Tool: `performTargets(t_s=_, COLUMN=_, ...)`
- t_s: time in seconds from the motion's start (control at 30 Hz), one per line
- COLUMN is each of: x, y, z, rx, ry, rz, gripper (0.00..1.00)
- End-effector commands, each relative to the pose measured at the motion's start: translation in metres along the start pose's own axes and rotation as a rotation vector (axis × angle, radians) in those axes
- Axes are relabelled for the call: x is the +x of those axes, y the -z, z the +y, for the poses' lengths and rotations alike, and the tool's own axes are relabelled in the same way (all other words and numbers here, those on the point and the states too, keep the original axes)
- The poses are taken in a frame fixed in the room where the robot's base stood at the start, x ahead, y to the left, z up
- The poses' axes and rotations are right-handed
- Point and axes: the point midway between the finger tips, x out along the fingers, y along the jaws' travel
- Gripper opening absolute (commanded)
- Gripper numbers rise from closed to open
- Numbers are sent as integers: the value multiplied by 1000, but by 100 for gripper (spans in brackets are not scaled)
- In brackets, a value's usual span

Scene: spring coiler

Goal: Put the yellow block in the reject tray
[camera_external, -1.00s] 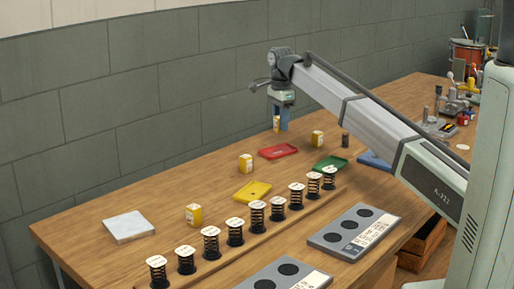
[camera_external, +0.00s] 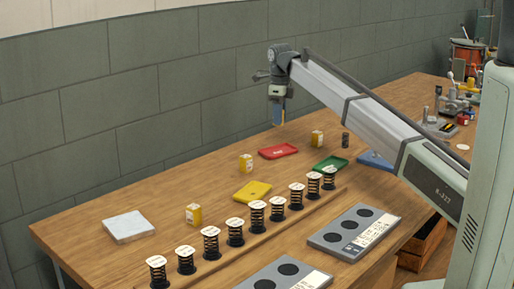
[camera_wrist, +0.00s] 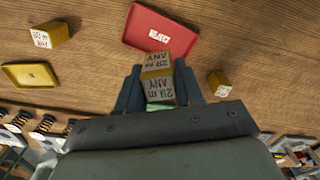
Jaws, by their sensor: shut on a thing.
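My gripper (camera_wrist: 160,92) is shut on a yellow block (camera_wrist: 157,64) with printed labels, seen between the two blue fingers in the wrist view. In the external view my gripper (camera_external: 279,115) holds it raised above the far part of the table; the block is small and partly hidden by the fingers there. The red tray (camera_external: 278,152) lies flat and empty on the table near the gripper. In the wrist view the red tray (camera_wrist: 188,38) is just beyond the block and carries a white label that I cannot read surely.
Other yellow blocks (camera_external: 246,163) (camera_external: 194,214) (camera_external: 317,139) stand on the table. A yellow tray (camera_external: 253,191), a green tray (camera_external: 330,165) and a blue tray (camera_external: 375,161) lie around. A row of springs (camera_external: 257,216) runs along the front. A dark cylinder (camera_external: 345,140) stands at right.

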Motion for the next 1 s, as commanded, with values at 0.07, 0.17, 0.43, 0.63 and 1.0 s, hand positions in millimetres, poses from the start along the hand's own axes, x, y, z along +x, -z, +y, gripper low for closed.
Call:
performTargets(t_s=0.07, x=11, y=1, z=1, rx=1, ry=-1, rz=2, gripper=6)
performTargets(t_s=0.17, x=26, y=1, z=1, rx=0, ry=-1, rz=2, gripper=6)
performTargets(t_s=0.43, x=58, y=0, z=0, rx=-1, ry=0, rz=0, gripper=6)
performTargets(t_s=0.63, x=77, y=1, z=1, rx=-2, ry=-1, rz=2, gripper=6)
performTargets(t_s=1.0, x=93, y=0, z=0, rx=-2, ry=0, rz=0, gripper=6)
